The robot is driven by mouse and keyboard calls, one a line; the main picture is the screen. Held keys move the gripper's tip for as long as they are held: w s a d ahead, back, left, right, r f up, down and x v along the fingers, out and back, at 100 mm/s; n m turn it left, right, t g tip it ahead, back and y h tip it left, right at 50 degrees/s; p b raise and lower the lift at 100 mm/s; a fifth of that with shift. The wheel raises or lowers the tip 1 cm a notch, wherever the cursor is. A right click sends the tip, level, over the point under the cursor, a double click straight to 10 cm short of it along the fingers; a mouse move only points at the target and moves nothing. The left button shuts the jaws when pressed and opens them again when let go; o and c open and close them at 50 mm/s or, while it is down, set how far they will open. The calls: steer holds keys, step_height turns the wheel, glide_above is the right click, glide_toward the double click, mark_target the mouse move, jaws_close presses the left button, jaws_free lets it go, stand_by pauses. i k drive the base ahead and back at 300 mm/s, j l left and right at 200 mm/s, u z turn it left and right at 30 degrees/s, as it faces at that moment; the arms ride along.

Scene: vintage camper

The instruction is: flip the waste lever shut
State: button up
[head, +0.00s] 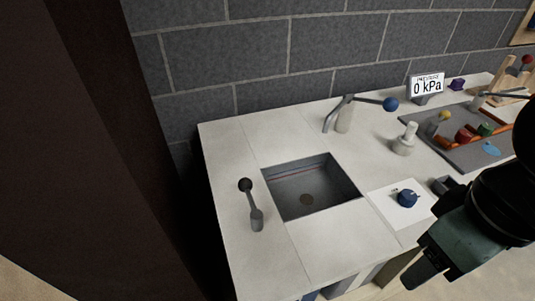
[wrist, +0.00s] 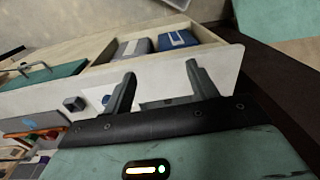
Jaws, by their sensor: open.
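A grey lever with a black ball knob (head: 245,185) stands on the white counter, left of the sink, and looks like the waste lever. Its arm rises from a small grey base (head: 257,222) and leans up and back. The sink (head: 310,186) is a grey square basin with a faint red line on its wall and a round brown drain (head: 306,199) in its floor. My gripper is at the lower right of the head view, in front of the counter and well away from the lever. In the wrist view my gripper (wrist: 162,68) is open and empty. The lever is not identifiable there.
A tap (head: 343,115) with a blue ball handle stands behind the sink. A blue knob (head: 407,198) sits right of it. A gauge (head: 426,86) reads 0 kPa. The wrist view shows an open drawer (wrist: 215,58) with boxes. The counter around the lever is clear.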

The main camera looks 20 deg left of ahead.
mark_target(245, 185)
steer(key=j+u, duration=0.1)
steer(key=u, duration=0.3)
steer(key=i+u, duration=0.1)
steer(key=u, duration=0.3)
steer(key=i+j+u, duration=0.1)
steer(key=u, duration=0.25)
